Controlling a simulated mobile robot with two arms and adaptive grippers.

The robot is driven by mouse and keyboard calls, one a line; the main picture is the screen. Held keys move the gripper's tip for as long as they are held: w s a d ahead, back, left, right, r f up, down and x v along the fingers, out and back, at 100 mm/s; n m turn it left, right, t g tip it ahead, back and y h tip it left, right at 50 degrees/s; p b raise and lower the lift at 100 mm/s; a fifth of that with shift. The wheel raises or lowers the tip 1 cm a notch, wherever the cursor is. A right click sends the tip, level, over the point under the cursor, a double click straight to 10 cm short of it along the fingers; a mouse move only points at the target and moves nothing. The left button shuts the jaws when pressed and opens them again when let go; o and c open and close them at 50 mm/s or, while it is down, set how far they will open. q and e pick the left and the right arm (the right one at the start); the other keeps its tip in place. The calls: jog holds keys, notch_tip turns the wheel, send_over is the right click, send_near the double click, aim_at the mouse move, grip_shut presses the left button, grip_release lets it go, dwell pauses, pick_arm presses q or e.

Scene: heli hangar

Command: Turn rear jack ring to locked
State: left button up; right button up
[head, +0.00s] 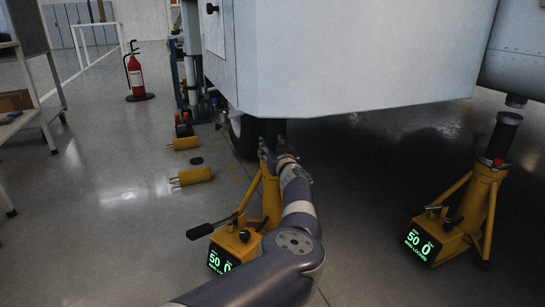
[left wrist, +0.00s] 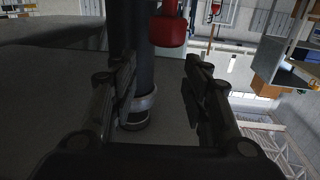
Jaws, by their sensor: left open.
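A yellow jack (head: 272,200) stands in the middle of the head view, partly hidden by my left arm. A second yellow jack (head: 484,205) stands at the right, with a dark post and a small red part at its collar. Both carry dark displays with green digits; the small lower line seems to end in "LOCKED". My left gripper (head: 277,152) is at the top of the middle jack. In the left wrist view its two fingers (left wrist: 160,95) are open, with a dark post (left wrist: 140,70), a grey band and a red knob-like part (left wrist: 168,28) between or beyond them. My right gripper is out of view.
The pale helicopter body (head: 350,60) hangs low above the jacks, with a dark wheel (head: 247,135) behind. Yellow chocks (head: 192,177) lie on the floor to the left. A red fire extinguisher (head: 136,75) stands farther back. Floor between the jacks is clear.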

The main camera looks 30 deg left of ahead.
pick_arm(q)
notch_tip(320, 180, up, 6)
jog(key=shift+f, duration=0.25)
dwell(0.4)
